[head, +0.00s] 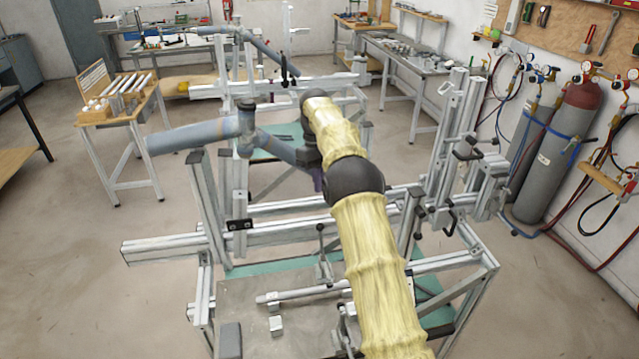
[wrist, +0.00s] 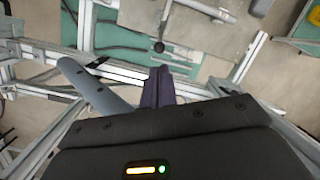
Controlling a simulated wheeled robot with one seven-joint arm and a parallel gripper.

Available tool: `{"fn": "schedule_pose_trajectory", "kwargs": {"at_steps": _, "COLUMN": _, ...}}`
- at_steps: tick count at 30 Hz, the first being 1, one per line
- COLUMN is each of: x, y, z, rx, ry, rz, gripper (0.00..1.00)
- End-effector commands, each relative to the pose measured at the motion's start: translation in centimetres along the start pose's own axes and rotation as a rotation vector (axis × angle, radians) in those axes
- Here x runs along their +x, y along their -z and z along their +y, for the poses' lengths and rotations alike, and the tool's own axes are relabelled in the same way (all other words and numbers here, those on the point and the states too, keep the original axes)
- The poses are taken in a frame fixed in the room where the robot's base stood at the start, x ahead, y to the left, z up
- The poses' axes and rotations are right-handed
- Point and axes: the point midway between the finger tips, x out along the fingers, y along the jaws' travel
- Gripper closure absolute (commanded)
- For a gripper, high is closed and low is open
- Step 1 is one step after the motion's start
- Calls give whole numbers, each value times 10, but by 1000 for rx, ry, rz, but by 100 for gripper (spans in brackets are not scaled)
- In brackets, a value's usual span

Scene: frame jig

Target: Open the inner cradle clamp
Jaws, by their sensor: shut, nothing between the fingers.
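My gripper (wrist: 158,75) is shut and empty; its dark fingers are together in the wrist view, above the jig. In the head view the dark wrist hangs beside the frame tubes and my arm hides part of the jig. Blue-grey tubes (head: 195,136) lie across the jig; one end of a tube (wrist: 88,86) shows left of my fingers in the wrist view. A rod with a black knob (wrist: 158,47) shows just beyond the fingertips. An upright clamp with a black-tipped handle (head: 321,232) stands on the near plate. I cannot tell which part is the inner cradle clamp.
Aluminium jig rails (head: 165,249) and posts surround my gripper. A tall post assembly (head: 455,140) stands on the right, with gas cylinders (head: 568,135) beyond it. A small table of rods (head: 120,100) stands at the left. The floor at left is clear.

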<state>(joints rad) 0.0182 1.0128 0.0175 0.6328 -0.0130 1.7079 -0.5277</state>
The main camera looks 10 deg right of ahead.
Motion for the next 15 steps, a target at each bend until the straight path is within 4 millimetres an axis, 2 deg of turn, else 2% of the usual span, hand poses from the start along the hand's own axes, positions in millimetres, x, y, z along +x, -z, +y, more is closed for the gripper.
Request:
{"fn": "schedule_pose_trajectory", "kwargs": {"at_steps": 8, "x": 0, "y": -25, "z": -18, "rx": 103, "ry": -44, "rz": 80, "gripper": 100}}
{"fn": "schedule_pose_trajectory", "kwargs": {"at_steps": 15, "x": 10, "y": -62, "z": -41, "rx": 194, "ry": -75, "rz": 154, "gripper": 100}}
